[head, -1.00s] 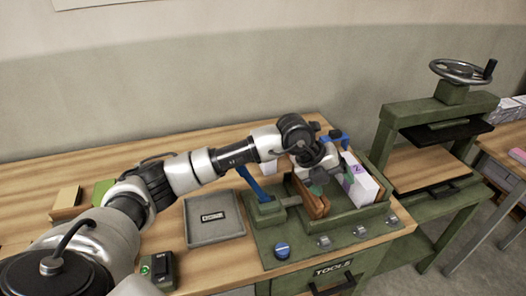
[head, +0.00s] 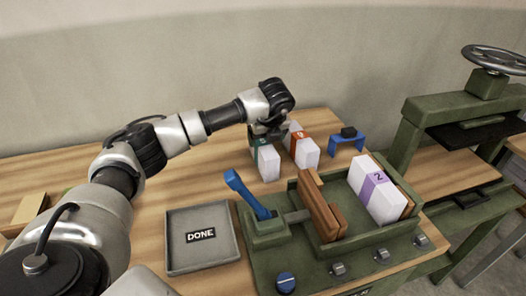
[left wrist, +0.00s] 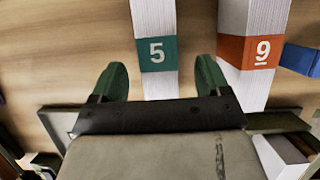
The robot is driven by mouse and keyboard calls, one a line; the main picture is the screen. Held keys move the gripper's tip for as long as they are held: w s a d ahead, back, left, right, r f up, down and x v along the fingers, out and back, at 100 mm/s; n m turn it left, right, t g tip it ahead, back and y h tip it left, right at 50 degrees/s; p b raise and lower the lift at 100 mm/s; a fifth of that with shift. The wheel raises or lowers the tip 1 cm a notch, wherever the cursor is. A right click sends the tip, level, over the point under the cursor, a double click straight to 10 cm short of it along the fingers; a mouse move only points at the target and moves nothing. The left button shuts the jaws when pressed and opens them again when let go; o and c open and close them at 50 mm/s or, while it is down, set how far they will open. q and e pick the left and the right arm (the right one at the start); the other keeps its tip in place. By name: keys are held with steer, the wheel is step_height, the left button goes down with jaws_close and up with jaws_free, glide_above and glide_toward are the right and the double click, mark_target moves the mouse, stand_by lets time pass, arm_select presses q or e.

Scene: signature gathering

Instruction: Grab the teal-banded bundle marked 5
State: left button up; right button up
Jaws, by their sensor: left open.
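The teal-banded bundle marked 5 (head: 268,165) is a white block of paper on the wooden table, behind the green fixture. In the left wrist view, its teal band with the 5 (left wrist: 157,54) faces the camera. My left gripper (left wrist: 161,76) is open, with one green finger on each side of the bundle's line; I cannot tell how far above it they are. In the head view the left gripper (head: 267,131) is over the bundle's far part and partly hides it. My right gripper is not in view.
An orange-banded bundle marked 9 (head: 306,153) stands close to the right. A purple-banded bundle marked 2 (head: 378,188) lies in the green fixture (head: 262,262). A blue stand (head: 347,143) is behind it. The grey DONE tray (head: 202,256) is empty, and a press (head: 455,108) stands right.

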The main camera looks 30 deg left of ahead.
mark_target(264, 143)
arm_select(q)
steer(key=shift+w+a+f, duration=0.1)
steer(key=shift+a+f, duration=0.05)
steer(key=shift+f, duration=0.2)
steer(key=p+x, duration=0.1)
steer(key=x, duration=0.2)
steer(key=shift+f+p, duration=0.35)
steer(key=shift+a+f, duration=0.2)
steer(key=shift+f, duration=0.15)
steer(key=shift+w+f, duration=0.1)
steer(key=shift+f, duration=0.1)
steer(key=c, duration=1.1)
steer(key=shift+c, duration=0.7)
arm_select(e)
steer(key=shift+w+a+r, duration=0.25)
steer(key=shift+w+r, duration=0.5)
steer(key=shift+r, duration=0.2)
arm_select(q)
steer(key=shift+r, duration=0.15)
